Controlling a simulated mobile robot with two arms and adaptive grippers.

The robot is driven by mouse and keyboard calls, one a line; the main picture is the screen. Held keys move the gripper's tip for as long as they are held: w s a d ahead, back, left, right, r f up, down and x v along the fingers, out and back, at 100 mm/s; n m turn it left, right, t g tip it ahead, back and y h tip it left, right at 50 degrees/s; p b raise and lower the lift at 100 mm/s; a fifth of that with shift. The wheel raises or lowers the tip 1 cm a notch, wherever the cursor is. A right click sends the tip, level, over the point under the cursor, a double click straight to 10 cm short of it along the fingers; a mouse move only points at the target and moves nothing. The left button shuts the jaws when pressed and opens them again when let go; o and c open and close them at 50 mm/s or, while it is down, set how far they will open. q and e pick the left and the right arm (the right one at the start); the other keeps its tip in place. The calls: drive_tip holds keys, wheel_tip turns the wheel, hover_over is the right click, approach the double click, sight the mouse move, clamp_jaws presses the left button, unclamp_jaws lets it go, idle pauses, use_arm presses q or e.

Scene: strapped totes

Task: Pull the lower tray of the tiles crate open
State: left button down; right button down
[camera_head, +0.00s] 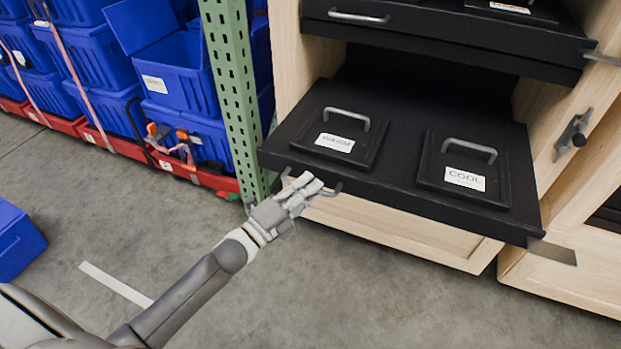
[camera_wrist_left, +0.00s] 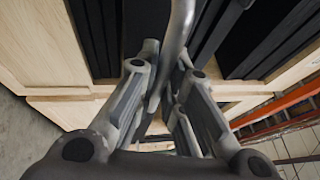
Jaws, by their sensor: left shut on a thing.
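The tiles crate (camera_head: 455,245) is a light wood cabinet with black trays. Its lower tray (camera_head: 400,190) sticks out well past the front and bears two black lids with grey handles. The right lid (camera_head: 466,168) reads "COOL"; the label on the left lid (camera_head: 341,138) is hard to read. My left gripper (camera_head: 312,187) is at the tray's left front edge, shut on the grey tray handle (camera_head: 337,190), mostly hidden by the fingers. In the left wrist view the handle (camera_wrist_left: 181,32) runs between the fingers (camera_wrist_left: 166,78). My right gripper is not in view.
The upper tray (camera_head: 440,40) sits above, with its own handle (camera_head: 358,17). A green perforated post (camera_head: 232,90) stands close left of the crate. Blue totes (camera_head: 175,80) with straps stand on red bases behind it. A blue tote (camera_head: 15,240) lies at far left. The front floor is clear.

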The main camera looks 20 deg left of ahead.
use_arm(q)
drive_tip(key=shift+s, duration=0.3)
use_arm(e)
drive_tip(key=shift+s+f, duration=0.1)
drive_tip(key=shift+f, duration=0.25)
use_arm(q)
drive_tip(key=c, duration=1.8)
unclamp_jaws()
drive_tip(key=v, duration=1.2)
drive_tip(key=shift+f, duration=0.1)
